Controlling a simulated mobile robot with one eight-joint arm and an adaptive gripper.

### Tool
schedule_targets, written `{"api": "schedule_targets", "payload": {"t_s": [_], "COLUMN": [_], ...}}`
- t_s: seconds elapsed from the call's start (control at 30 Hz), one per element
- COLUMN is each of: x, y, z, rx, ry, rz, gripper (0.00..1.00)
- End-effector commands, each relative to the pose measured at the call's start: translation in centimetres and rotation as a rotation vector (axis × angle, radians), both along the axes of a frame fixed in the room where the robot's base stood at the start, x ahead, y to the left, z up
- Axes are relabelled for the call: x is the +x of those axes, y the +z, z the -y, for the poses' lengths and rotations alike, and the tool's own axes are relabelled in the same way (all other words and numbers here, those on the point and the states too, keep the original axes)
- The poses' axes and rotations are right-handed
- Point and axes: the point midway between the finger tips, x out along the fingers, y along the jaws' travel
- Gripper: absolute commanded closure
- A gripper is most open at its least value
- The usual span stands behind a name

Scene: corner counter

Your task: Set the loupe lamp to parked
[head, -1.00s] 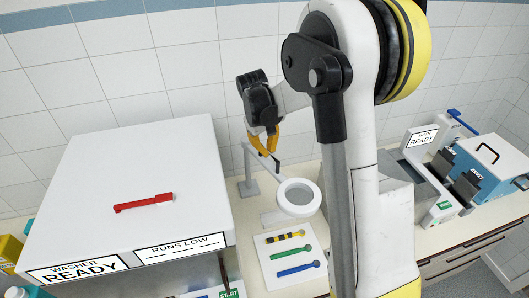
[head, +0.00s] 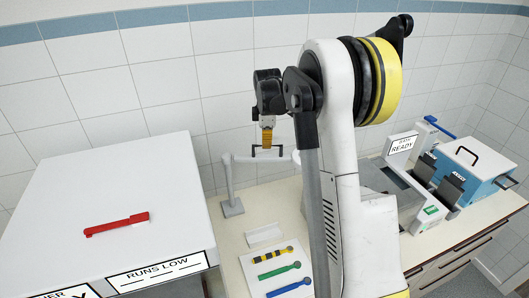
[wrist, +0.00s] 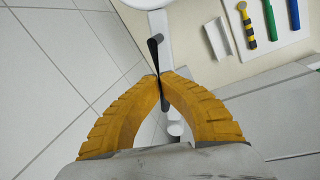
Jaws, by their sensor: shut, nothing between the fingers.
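The loupe lamp (head: 229,185) is a white post on a small base with a white arm reaching right at its top, in the head view. The arm's far end passes behind my own arm, which hides the lamp's head there. In the wrist view the rim of the round white lamp head (wrist: 146,3) shows at the top edge, with the white lamp arm (wrist: 160,28) running down from it behind the fingertips. My gripper (head: 267,152) is shut and empty, pointing down at the lamp arm; I cannot tell whether it touches. Its yellow fingers meet in the wrist view (wrist: 160,78).
A white washer box (head: 120,190) with a red tool (head: 117,224) on top fills the left. A small white holder (head: 263,236) and a white tray (head: 250,273) with several coloured tools lie in front of the lamp. A blue box (head: 468,165) stands right. Tiled wall is close behind.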

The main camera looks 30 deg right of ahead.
Motion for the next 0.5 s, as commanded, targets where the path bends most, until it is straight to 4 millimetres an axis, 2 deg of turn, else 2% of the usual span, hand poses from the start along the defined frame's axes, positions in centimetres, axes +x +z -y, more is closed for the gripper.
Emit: {"api": "schedule_targets", "payload": {"t_s": [0.13, 0.17, 0.2, 0.27, 0.5], "x": [1.5, 1.5, 1.4, 1.4, 1.4], "y": [-0.3, -0.2, -0.2, -0.2, -0.1], "z": [0.9, 0.8, 0.8, 0.7, 0.7], "rx": [0.001, 0.0, 0.0, 0.0, -0.001], "ry": [0.112, 0.117, 0.115, 0.114, 0.112], "rz": [-0.002, -0.002, -0.002, -0.001, -0.001], "gripper": [1.0, 0.96, 0.84, 0.66, 0.66]}}
